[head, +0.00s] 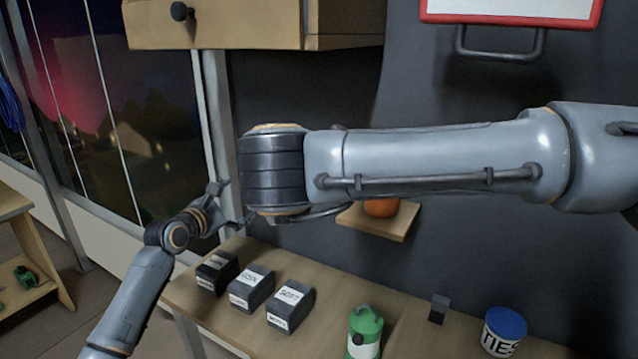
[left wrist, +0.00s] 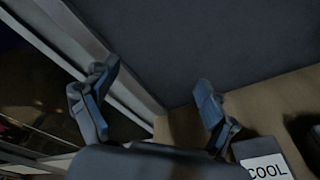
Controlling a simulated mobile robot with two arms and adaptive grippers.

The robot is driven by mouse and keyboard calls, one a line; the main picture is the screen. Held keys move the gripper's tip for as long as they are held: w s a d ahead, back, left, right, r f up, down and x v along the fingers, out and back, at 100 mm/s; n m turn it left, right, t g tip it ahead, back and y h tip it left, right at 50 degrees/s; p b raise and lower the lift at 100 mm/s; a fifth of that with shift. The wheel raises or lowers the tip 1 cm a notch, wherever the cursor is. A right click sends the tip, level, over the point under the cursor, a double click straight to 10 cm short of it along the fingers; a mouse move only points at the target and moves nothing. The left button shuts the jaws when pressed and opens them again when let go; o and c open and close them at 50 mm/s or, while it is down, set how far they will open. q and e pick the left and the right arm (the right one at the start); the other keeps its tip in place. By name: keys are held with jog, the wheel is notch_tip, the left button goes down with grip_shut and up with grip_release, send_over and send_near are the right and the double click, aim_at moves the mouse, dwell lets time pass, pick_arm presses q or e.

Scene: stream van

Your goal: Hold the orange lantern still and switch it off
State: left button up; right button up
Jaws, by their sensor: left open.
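A round orange object (head: 381,207), perhaps the orange lantern, sits on a small wooden wall shelf (head: 398,227). My right arm crosses in front and hides its upper part, so its switch cannot be seen. My left gripper (head: 235,203) is open and empty, to the left of the shelf and above the back left of the counter.
Three dark labelled boxes (head: 250,287) stand on the wooden counter (head: 333,324). A green lantern-like object (head: 364,333) and a blue-lidded tub (head: 502,332) stand farther right. A wooden cabinet (head: 240,22) hangs above. One box label (left wrist: 267,168) reads COOL in the left wrist view.

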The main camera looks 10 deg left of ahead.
pick_arm(q)
jog(key=s+d+r+g+h, duration=0.2)
jog(key=s+d+r+h, duration=0.2)
jog(key=d, duration=0.4)
jog(key=s+d+r+g+h, duration=0.2)
jog(key=s+d+r+h, duration=0.2)
jog(key=d, duration=0.4)
jog(key=s+d+r+g+h, duration=0.25)
jog(key=d+r+h, duration=0.2)
jog(key=d, duration=0.35)
jog(key=shift+y, duration=0.25)
jog(key=x, duration=1.2)
jog(key=shift+w+d+r, duration=0.15)
jog(key=shift+d, duration=0.1)
jog(key=shift+n+t, duration=0.25)
jog(key=shift+n, duration=0.05)
jog(key=c, duration=1.3)
jog(key=shift+c, duration=0.8)
pick_arm(e)
jog(key=shift+c, duration=1)
grip_shut()
